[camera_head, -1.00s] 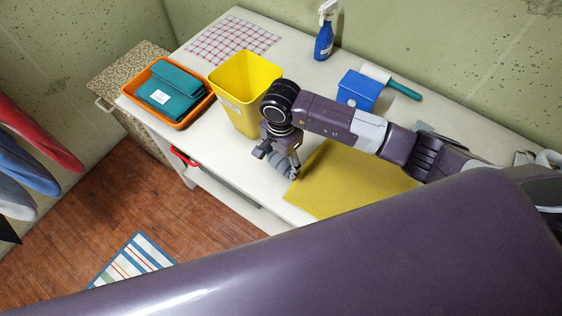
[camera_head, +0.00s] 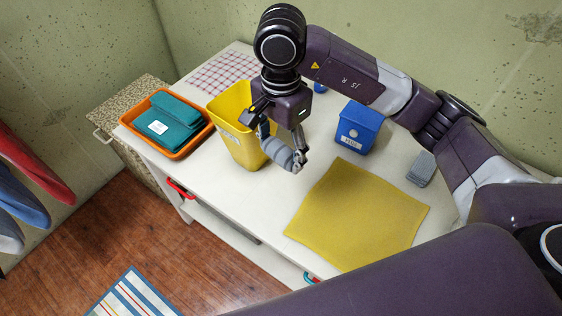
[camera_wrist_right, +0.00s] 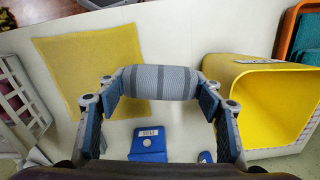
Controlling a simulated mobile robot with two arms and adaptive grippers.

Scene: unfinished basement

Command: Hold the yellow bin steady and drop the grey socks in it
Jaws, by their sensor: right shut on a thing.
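The yellow bin (camera_head: 234,145) stands open-topped on the white table, left of my right gripper. It also shows at the right of the right wrist view (camera_wrist_right: 262,112). The rolled grey socks (camera_head: 279,154) have darker bands, clear in the right wrist view (camera_wrist_right: 160,82). My right gripper (camera_head: 283,146) is shut on the socks and holds them above the table, to the right of the bin and partly in front of it. Both fingers show at the roll's ends in the wrist view (camera_wrist_right: 158,90). The bin's inside is partly hidden by the gripper. My left gripper is out of view.
An orange tray (camera_head: 184,151) with folded teal cloth (camera_head: 176,118) is left of the bin. A yellow mat (camera_head: 358,214) lies bare at the right. A blue box (camera_head: 357,130) and a grey block (camera_head: 421,168) stand behind it. A checked cloth (camera_head: 215,72) lies at the back.

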